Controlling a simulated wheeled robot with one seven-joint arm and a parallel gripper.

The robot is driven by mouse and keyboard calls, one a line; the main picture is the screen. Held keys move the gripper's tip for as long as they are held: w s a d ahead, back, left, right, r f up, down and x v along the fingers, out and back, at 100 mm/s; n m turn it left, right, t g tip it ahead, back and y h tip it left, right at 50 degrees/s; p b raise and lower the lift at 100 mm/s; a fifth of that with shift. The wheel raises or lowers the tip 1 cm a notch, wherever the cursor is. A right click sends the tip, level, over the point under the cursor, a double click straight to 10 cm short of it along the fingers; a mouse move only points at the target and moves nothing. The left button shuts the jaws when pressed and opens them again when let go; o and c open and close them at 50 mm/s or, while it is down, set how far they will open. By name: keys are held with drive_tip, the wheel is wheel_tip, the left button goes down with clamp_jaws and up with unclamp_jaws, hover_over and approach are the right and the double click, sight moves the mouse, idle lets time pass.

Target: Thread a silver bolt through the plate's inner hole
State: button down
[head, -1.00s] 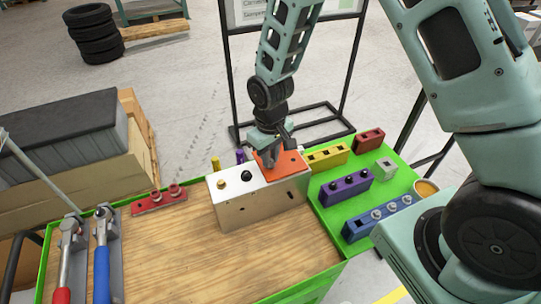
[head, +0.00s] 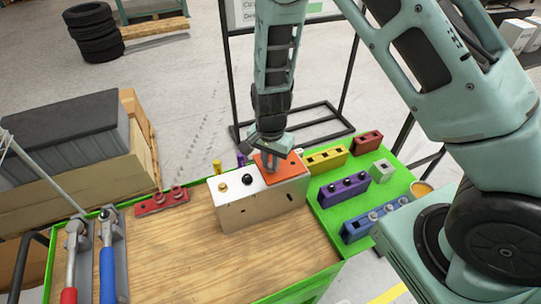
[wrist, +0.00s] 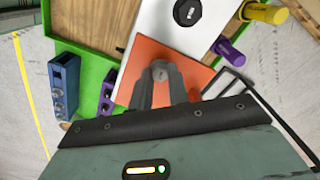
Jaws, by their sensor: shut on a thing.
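The orange plate (head: 291,166) lies flat on the right end of the white top of the metal chassis box (head: 250,214). It also shows in the wrist view (wrist: 140,52). My gripper (wrist: 161,74) is pointed down over the plate and shut on a small grey thing that looks like a silver bolt (wrist: 161,68). The fingers hide most of the bolt and the plate under it, so I cannot tell whether its tip is in the inner hole. In the head view my gripper (head: 268,160) covers the plate's left part.
The blue block (head: 376,219) with silver bolts stands on the green tray at right. Purple (head: 343,190), yellow (head: 326,160), dark red (head: 366,142) and grey (head: 382,171) blocks stand near it. A black knob (head: 247,179) and a brass one (head: 222,187) sit on the chassis left of the plate.

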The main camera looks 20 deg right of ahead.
drive_tip(key=shift+s+f, duration=0.25)
drive_tip(key=shift+m, duration=0.3)
drive_tip(key=m+p, duration=0.2)
drive_tip(key=m, duration=0.1)
drive_tip(key=shift+r, duration=0.3)
drive_tip(key=m+p, duration=0.2)
drive_tip(key=m, duration=0.3)
drive_tip(key=shift+p, duration=0.3)
drive_tip(key=m+p, duration=0.2)
drive_tip(key=m, duration=0.2)
drive_tip(key=shift+f+m+p, duration=0.1)
drive_tip(key=shift+m+p, duration=0.2)
drive_tip(key=shift+f+m, duration=0.1)
drive_tip(key=shift+m, duration=0.6)
drive_tip(key=shift+f+m, duration=0.3)
drive_tip(key=shift+m, duration=0.1)
drive_tip(key=c, duration=1.3)
unclamp_jaws()
drive_tip(key=shift+o, duration=0.2)
drive_tip(key=shift+w, duration=0.1)
